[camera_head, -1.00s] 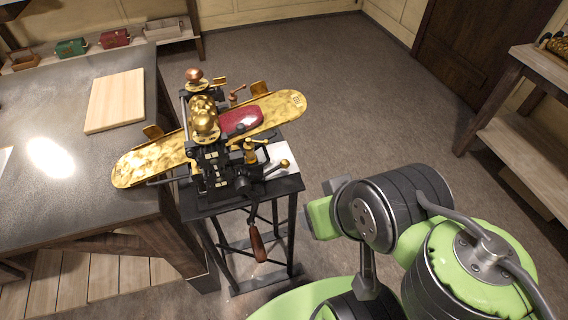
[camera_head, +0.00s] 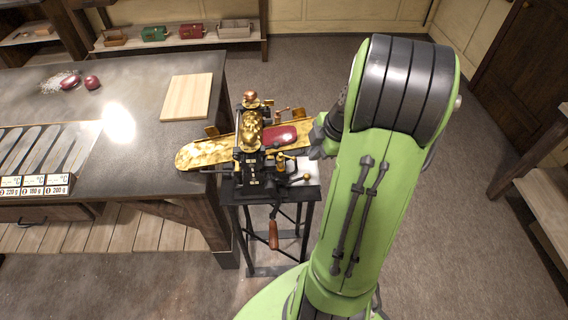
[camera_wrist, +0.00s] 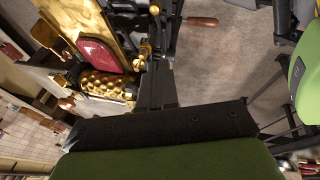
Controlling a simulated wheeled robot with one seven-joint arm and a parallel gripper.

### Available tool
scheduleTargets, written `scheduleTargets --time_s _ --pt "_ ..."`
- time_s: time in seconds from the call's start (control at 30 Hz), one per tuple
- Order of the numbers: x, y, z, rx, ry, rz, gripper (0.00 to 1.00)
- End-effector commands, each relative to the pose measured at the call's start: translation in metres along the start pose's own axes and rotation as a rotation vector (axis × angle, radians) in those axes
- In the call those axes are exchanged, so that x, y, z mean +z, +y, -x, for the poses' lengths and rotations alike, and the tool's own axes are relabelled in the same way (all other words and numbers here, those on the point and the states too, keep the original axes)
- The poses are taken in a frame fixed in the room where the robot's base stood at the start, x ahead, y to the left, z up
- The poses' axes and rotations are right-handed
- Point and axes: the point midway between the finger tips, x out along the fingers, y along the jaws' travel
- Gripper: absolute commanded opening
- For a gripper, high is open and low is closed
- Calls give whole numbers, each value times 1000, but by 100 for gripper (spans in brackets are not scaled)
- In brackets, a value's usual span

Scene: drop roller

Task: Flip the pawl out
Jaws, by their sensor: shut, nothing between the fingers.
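The drop roller machine (camera_head: 250,165) stands on a dark metal stand, with embossed brass rollers (camera_head: 249,130) and a crank with a wooden handle (camera_head: 273,235) hanging down. Small brass-knobbed levers sit on its right side; I cannot tell which part is the pawl. My gripper (camera_head: 318,140) is beside the machine's right side, partly hidden by my arm. In the wrist view my gripper's dark fingers (camera_wrist: 157,85) are together and empty, pointing towards the machine, with a textured brass roller (camera_wrist: 105,85) to their left. Contact with the machine cannot be judged.
A dark red slab (camera_head: 281,136) lies on the brass tray (camera_head: 200,156) that runs through the machine. A workbench (camera_head: 130,70) with a wooden board (camera_head: 187,97) stands to the left. A wooden shelf (camera_head: 545,195) is at the right. Floor between is clear.

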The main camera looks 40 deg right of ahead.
Motion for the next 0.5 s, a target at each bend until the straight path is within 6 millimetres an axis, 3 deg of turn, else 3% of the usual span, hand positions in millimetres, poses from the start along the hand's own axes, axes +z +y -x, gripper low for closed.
scheduleTargets --time_s 0.33,0.5 --pt "3 0 -4 1 3 14 0" --pt "2 -1 -25 -4 7 16 0"
